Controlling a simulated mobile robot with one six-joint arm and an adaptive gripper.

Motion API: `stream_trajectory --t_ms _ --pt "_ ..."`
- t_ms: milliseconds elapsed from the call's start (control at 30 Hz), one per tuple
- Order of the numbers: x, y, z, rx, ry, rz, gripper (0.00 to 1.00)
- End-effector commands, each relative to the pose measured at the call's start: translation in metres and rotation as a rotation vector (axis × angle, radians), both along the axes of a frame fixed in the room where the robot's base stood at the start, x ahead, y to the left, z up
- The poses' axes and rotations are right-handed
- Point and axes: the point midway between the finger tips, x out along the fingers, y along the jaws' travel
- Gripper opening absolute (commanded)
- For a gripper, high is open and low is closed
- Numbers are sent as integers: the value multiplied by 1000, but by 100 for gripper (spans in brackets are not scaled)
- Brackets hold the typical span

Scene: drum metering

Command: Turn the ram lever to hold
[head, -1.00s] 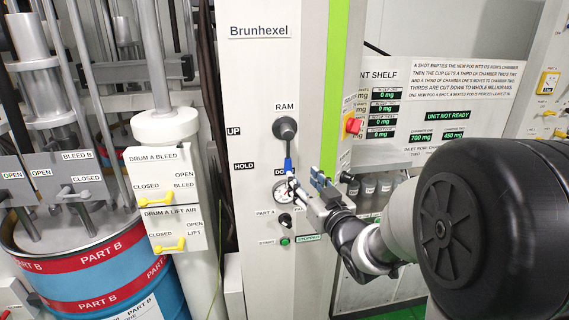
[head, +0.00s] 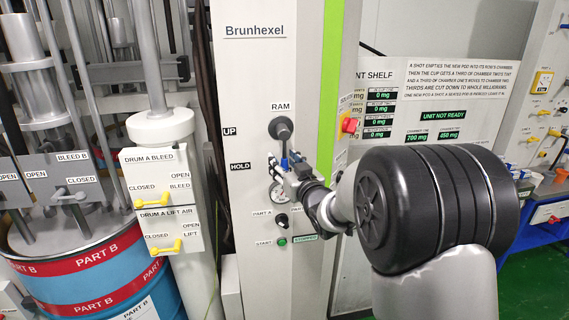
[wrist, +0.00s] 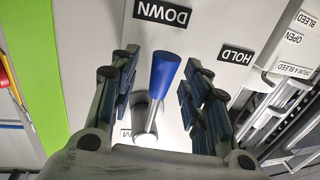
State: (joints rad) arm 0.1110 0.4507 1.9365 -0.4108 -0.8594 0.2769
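The ram lever (head: 282,132) is a dark round hub with a rod and blue grip on the white Brunhexel panel. The lever hangs downward. The HOLD label (head: 240,166) is to its lower left and the UP label (head: 233,132) to its left. In the wrist view, turned upside down, the blue grip (wrist: 167,68) points towards the DOWN label (wrist: 162,12), with the HOLD label (wrist: 236,55) beside it. My gripper (wrist: 161,72) is open, one finger on each side of the blue grip, with visible gaps. In the head view my gripper (head: 285,164) covers the DOWN label.
A red knob (head: 349,125) is on the panel's right side. The drum bleed box (head: 150,160) with yellow handles stands to the left. The panel face left of the lever is clear.

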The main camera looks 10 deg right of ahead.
Motion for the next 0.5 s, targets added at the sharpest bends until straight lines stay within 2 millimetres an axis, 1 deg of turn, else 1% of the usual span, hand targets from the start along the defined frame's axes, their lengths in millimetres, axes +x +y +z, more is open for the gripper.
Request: stream_trajectory --t_ms 33,67,500 --pt "0 0 0 0 0 0 38" --pt "0 0 0 0 0 0 36" --pt "0 0 0 0 0 0 7"
